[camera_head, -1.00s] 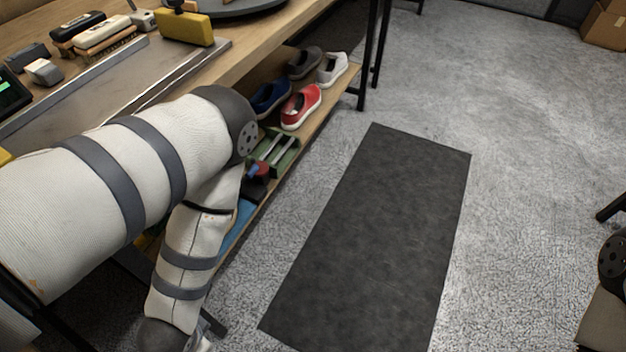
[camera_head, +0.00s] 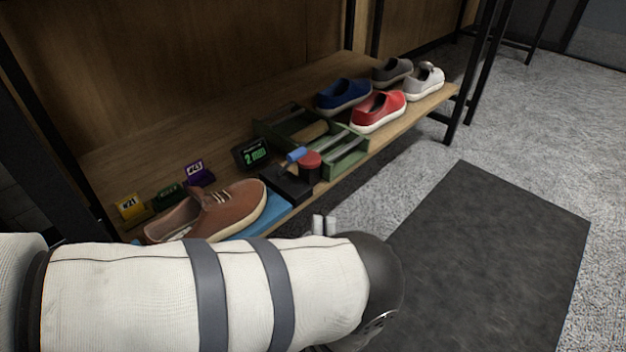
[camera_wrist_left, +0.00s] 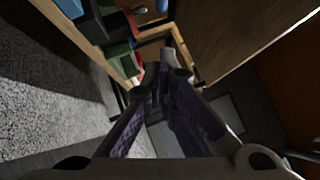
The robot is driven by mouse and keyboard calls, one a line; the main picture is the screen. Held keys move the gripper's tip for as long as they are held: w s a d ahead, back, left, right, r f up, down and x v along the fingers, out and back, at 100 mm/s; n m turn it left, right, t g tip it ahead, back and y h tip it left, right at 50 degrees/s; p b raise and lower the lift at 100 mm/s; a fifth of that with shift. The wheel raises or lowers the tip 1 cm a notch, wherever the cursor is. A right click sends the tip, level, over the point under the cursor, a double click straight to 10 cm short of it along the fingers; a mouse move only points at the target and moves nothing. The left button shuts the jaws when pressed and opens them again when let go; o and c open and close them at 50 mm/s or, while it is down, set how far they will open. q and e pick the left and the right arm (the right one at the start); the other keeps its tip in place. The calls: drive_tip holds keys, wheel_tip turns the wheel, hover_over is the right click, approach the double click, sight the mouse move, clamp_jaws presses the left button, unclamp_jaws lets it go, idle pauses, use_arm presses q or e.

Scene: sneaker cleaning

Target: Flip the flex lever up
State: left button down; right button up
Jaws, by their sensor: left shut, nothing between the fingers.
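The flex lever appears to be the blue-tipped lever (camera_head: 295,155) on a small black base (camera_head: 287,184), on the low wooden shelf in the head view. Its handle slants up, with the blue end toward the upper right. A brown sneaker (camera_head: 225,207) stands to its left on a blue mat (camera_head: 268,218). My left gripper (camera_head: 323,225) shows only as two pale tips behind my arm, in front of the shelf and apart from the lever. The left wrist view shows its dark fingers (camera_wrist_left: 160,83) shut and empty. My right gripper is out of view.
A green tray (camera_head: 347,160) and a red-topped black jar (camera_head: 309,166) sit right of the lever. A small display (camera_head: 251,153) stands behind. Red (camera_head: 378,111) and blue (camera_head: 343,95) shoes are farther right. Open floor with a dark mat (camera_head: 480,260) lies in front.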

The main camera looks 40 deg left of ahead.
use_arm(q)
drive_tip(key=s+a+b+x, duration=0.1)
drive_tip(key=a+b+x, duration=0.1)
drive_tip(key=x, duration=1.1)
drive_tip(key=shift+s+r, duration=0.35)
drive_tip(key=shift+s, duration=0.1)
